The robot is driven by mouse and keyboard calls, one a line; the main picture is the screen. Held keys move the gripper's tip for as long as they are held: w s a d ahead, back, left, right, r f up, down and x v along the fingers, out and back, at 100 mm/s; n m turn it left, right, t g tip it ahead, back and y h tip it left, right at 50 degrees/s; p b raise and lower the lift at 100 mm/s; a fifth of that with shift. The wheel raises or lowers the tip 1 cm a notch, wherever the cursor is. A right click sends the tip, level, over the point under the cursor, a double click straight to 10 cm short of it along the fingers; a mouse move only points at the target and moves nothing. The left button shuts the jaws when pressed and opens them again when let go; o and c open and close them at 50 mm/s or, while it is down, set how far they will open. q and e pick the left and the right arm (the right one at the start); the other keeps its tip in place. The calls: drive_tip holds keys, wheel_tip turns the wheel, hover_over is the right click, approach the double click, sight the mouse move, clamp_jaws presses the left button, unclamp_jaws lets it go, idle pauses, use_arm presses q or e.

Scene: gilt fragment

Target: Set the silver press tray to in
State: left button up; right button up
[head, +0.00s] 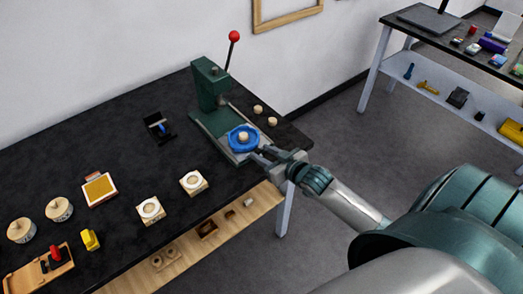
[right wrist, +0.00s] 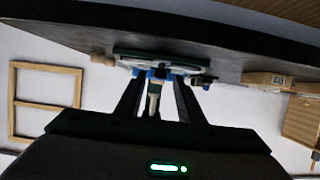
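The green press (head: 209,84) stands at the back right of the black table, its lever raised with a red ball on top. The silver press tray (head: 236,156) lies at the press base, reaching toward the table's front edge. A blue ring-shaped holder (head: 232,142) with a pale round piece (head: 243,137) in it sits on the tray. My right gripper (head: 264,153) is at the tray's front. In the right wrist view, its fingers (right wrist: 157,80) stand apart on either side of a pale handle-like part (right wrist: 154,98); contact is not clear. My left gripper is out of view.
Two pale round pieces (head: 265,116) lie right of the press. A black stand (head: 159,127), pale square blocks (head: 193,182) and a yellow object (head: 90,239) are further left. A wooden shelf (head: 185,253) lies under the table. Another loaded table (head: 440,40) stands at right.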

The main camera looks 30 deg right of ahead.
sight(236, 132)
drive_tip(key=shift+w+f, duration=0.2)
drive_tip(key=shift+w, duration=0.35)
drive_tip(key=shift+c, duration=0.4)
clamp_jaws()
drive_tip(key=w, duration=0.4)
drive_tip(key=w+b, duration=0.1)
drive_tip(key=w, duration=0.4)
drive_tip(key=w+a+b, duration=0.1)
drive_tip(key=w, duration=0.4)
drive_tip(key=shift+a, duration=0.1)
drive_tip(key=shift+w, duration=0.1)
drive_tip(key=shift+r, duration=0.15)
drive_tip(key=shift+c, duration=1.2)
unclamp_jaws()
drive_tip(key=o, duration=0.3)
drive_tip(key=shift+w, duration=0.15)
